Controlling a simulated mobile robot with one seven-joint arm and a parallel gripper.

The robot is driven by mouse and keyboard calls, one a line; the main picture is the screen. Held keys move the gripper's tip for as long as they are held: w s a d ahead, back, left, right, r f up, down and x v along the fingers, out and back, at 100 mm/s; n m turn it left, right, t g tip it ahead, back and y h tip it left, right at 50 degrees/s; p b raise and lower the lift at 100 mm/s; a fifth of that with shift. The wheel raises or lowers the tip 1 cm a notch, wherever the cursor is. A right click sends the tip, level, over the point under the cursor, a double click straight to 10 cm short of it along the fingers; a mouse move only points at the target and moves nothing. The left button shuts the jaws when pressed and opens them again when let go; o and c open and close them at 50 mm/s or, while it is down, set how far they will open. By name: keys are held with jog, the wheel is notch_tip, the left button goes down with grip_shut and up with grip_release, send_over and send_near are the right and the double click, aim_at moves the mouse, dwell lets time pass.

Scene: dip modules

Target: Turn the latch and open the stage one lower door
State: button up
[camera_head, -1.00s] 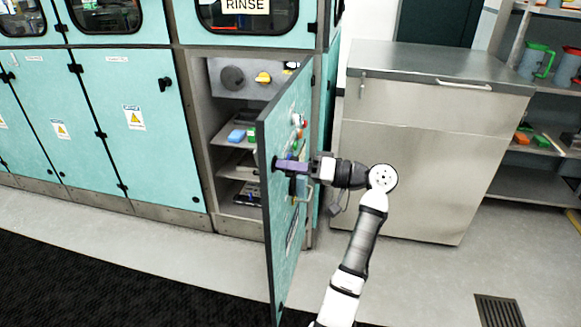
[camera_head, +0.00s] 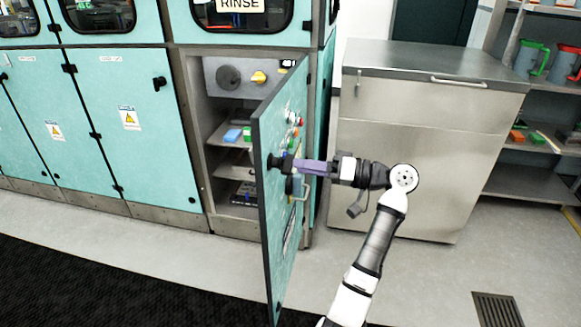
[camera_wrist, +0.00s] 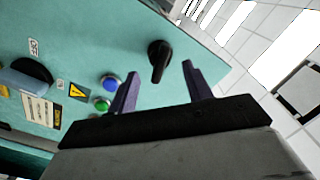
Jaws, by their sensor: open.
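The teal lower door (camera_head: 266,215) under the RINSE window stands swung far out from its cabinet, hinged on its right side. Its black latch handle (camera_wrist: 160,55) shows in the wrist view, just beyond and between my fingertips. In the head view the latch (camera_head: 272,161) is near the door's free edge. My gripper (camera_head: 294,164) is at the door's outer face, with its purple fingers pointing at the latch. In the wrist view my gripper (camera_wrist: 160,70) is open, its fingers apart and empty. The latch appears clear of both fingers.
The open cabinet (camera_head: 200,130) shows shelves, knobs and small coloured boxes. The door face carries blue and green buttons (camera_wrist: 110,82) and a pull handle (camera_head: 306,188). A steel cabinet (camera_head: 415,160) stands to the right. Grey floor is free in front.

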jog(key=b+v, duration=0.1)
jog(key=v, duration=0.8)
jog(key=shift+d, duration=0.1)
